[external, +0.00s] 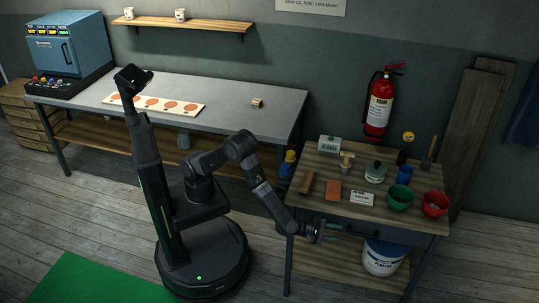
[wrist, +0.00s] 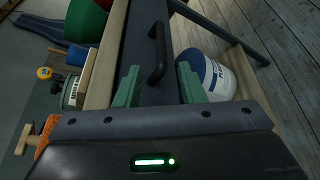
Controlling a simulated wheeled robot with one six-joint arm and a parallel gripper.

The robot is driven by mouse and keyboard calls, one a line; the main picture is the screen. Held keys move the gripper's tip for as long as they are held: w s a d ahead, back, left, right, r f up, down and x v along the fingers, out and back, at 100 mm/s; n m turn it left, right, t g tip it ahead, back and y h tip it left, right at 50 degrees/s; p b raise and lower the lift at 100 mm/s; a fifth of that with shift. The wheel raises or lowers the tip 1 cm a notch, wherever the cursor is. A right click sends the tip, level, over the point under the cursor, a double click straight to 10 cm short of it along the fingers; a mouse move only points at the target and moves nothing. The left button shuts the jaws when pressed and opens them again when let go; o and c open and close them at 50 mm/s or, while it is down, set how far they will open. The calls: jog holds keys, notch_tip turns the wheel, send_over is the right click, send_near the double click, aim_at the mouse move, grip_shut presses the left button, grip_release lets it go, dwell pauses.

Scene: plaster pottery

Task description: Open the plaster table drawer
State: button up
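The plaster table (external: 415,215) stands at the right in the external view, with a dark drawer (external: 400,238) under its wooden top. The drawer front looks flush with the table frame. In the wrist view the drawer front (wrist: 142,30) runs up the picture and carries a black bar handle (wrist: 158,52). My gripper (external: 329,232) is at the table's front, near the drawer's left part. In the wrist view my gripper (wrist: 160,84) is open, its two green fingers apart. The handle lies ahead, lined up between them; contact does not show.
On the table top stand a green bowl (external: 400,198), a red bowl (external: 435,205), a blue cup (external: 404,174) and a small sign (external: 361,198). A white plaster bucket (external: 383,258) sits on the shelf below. The floor before the table is clear.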

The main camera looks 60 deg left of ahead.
aim_at(358, 235)
jog(key=x, duration=1.1)
jog(key=shift+c, duration=0.3)
grip_shut()
